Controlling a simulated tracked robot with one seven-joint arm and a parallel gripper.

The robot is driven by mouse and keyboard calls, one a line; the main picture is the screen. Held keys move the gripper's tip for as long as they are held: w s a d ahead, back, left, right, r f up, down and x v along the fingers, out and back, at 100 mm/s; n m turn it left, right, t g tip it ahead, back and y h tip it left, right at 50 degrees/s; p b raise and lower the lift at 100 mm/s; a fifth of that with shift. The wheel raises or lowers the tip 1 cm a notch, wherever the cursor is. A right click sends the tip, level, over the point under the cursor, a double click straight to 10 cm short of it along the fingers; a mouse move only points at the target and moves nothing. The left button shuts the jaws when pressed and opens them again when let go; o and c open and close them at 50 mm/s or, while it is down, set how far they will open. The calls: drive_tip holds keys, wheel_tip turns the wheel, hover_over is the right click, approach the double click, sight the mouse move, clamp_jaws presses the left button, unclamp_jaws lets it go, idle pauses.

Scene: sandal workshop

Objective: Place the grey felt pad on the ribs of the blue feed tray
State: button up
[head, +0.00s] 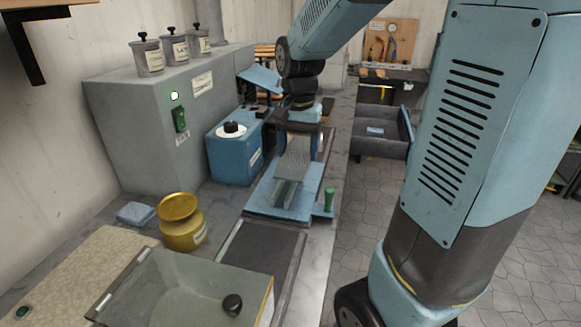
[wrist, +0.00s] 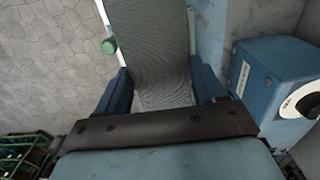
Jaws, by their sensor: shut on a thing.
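The grey felt pad (head: 294,158) is a flat, finely textured sheet held in my gripper (head: 299,136). In the wrist view the pad (wrist: 155,45) runs up between the two dark blue fingers of my gripper (wrist: 162,78), which are shut on its sides. The blue feed tray (head: 262,208) lies on the bench below, with grey ribs (head: 287,192) along its middle. The pad is over the far part of the tray and hides part of the ribs. I cannot tell whether it touches them.
A blue box with a white dial (head: 232,130) stands close left of the tray. A green knob (head: 329,198) stands at its right. A brass pot (head: 181,222), a folded blue cloth (head: 135,213) and a glass-lidded box (head: 190,290) are nearer. The bench edge drops to floor on the right.

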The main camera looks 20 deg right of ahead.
drive_tip(key=shift+w+d+f, duration=0.15)
drive_tip(key=shift+w+f, duration=1.75)
drive_tip(key=shift+w, duration=0.15)
drive_tip(key=shift+w+d+f, duration=0.15)
drive_tip(key=shift+w+f, duration=1.75)
drive_tip(key=shift+w, duration=0.15)
drive_tip(key=shift+f, duration=1.4)
drive_tip(key=shift+f, duration=0.15)
drive_tip(key=o, duration=0.9)
drive_tip(key=shift+o, duration=0.2)
